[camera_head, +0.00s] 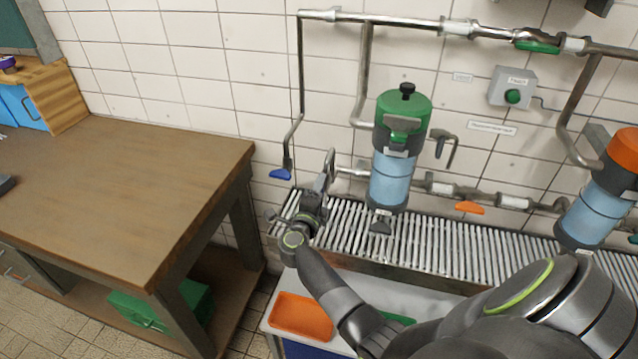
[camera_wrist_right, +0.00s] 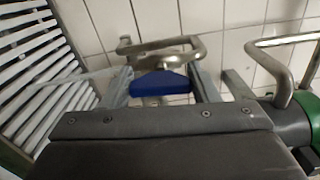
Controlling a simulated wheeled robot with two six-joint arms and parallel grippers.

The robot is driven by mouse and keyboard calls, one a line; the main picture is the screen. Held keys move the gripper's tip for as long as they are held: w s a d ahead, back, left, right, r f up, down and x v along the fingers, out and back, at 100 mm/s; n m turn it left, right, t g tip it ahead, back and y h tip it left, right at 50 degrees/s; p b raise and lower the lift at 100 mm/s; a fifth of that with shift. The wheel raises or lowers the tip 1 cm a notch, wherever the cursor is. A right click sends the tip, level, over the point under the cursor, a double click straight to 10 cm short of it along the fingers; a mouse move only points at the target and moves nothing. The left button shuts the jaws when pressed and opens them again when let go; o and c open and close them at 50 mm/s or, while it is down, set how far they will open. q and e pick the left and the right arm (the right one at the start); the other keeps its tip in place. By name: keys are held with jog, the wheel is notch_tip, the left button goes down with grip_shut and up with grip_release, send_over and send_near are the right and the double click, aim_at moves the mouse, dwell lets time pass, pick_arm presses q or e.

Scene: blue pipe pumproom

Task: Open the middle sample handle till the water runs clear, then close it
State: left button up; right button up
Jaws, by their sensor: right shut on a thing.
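The metal spout (camera_wrist_right: 165,58) curves just beyond the handle. A pale translucent streak (camera_wrist_right: 75,82), like water, runs from near the spout towards the grate; its tint is hard to judge. My left gripper is not in view.
A green-topped filter (camera_head: 391,178) stands right of the gripper, an orange-topped one (camera_head: 590,210) farther right. A wooden bench (camera_head: 130,190) fills the left. The grate (camera_head: 440,239) runs along the wall.

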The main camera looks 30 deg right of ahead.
jog(key=shift+n+p, duration=0.55)
jog(key=shift+n, duration=0.15)
jog(key=o, duration=1)
